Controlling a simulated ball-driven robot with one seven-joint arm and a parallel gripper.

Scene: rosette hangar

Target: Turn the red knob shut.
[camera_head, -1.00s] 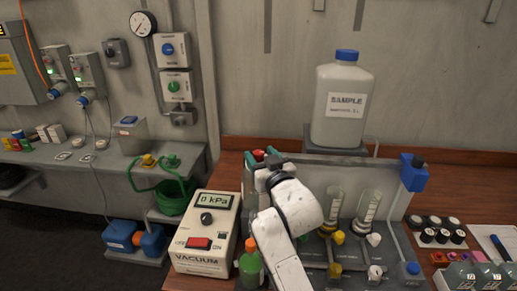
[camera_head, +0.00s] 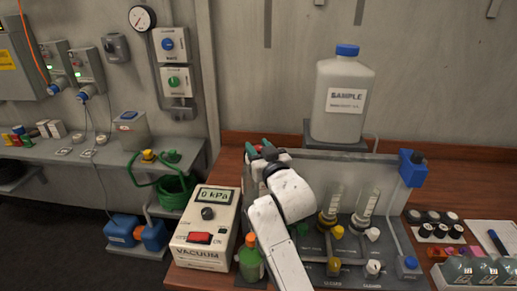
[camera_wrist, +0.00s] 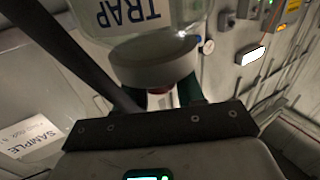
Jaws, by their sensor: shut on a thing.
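The red knob (camera_head: 258,148) shows as a small red patch at the back left of the bench rig in the head view. My gripper (camera_head: 259,147) is there, with its dark green fingers on either side of the red. In the wrist view the knob (camera_wrist: 160,98) is a dark red sliver between the fingers of my gripper (camera_wrist: 162,93), which is shut on it. The dark palm bar hides most of the knob. A clear bottle marked TRAP (camera_wrist: 140,20) with a white collar (camera_wrist: 155,65) is close to the fingers. How far the knob is turned cannot be seen.
The vacuum box (camera_head: 205,230) reading 0 kPa and a green bottle with an orange cap (camera_head: 250,258) stand beside my arm. Two glass tubes with yellow and white knobs are right of it. A SAMPLE jug (camera_head: 342,100) stands behind the rig's grey panel (camera_head: 380,172).

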